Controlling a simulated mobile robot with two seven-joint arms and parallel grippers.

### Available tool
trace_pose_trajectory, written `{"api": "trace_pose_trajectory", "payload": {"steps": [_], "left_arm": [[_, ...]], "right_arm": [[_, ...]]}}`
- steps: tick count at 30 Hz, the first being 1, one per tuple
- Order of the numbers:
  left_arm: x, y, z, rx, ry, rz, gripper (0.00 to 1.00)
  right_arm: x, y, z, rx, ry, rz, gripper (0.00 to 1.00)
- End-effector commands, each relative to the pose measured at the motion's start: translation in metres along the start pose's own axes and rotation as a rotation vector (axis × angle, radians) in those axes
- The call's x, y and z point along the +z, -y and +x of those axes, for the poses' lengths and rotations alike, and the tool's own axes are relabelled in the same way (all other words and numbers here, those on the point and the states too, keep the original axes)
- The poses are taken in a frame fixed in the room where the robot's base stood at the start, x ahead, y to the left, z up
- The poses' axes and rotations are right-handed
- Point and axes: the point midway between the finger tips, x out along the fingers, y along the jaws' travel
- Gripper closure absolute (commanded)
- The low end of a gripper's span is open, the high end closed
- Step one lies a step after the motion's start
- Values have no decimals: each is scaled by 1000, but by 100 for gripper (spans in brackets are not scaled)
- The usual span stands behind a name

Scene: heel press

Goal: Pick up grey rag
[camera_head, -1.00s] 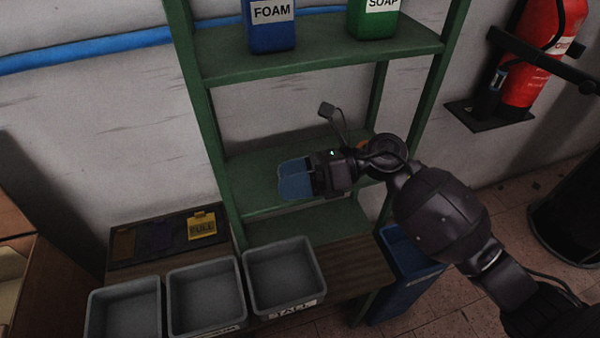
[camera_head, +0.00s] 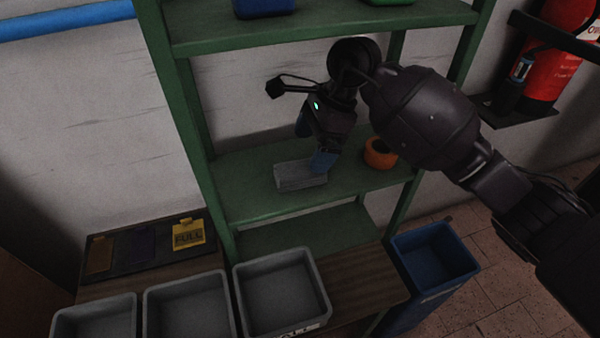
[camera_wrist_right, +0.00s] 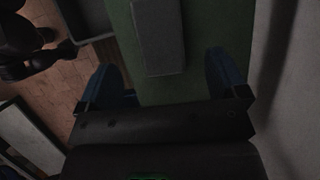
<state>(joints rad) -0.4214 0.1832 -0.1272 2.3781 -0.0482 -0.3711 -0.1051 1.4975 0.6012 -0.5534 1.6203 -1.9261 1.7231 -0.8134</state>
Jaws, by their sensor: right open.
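The grey rag (camera_head: 298,178) lies as a flat folded block on the middle green shelf (camera_head: 245,203). In the right wrist view the rag (camera_wrist_right: 158,38) shows ahead of the gap between the fingers, cut off by the top edge. My right gripper (camera_head: 313,148) points down just above and behind the rag in the head view. In the right wrist view the gripper (camera_wrist_right: 170,80) has its two blue fingers wide apart and nothing between them. My left gripper is not in view.
An orange roll (camera_head: 380,153) sits on the same shelf, right of the rag. Grey bins (camera_head: 283,290) stand on a wooden bench below. A blue bin (camera_head: 433,250) stands right of it. The shelf post (camera_head: 190,125) rises left of the rag.

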Motion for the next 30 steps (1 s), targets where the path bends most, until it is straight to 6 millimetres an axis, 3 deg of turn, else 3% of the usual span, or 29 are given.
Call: {"api": "trace_pose_trajectory", "payload": {"steps": [12, 30], "left_arm": [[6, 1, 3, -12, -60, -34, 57], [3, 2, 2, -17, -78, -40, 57]], "right_arm": [[-3, -1, 54, 8, 7, 4, 8], [-2, 0, 57, -1, 3, 2, 8]]}}
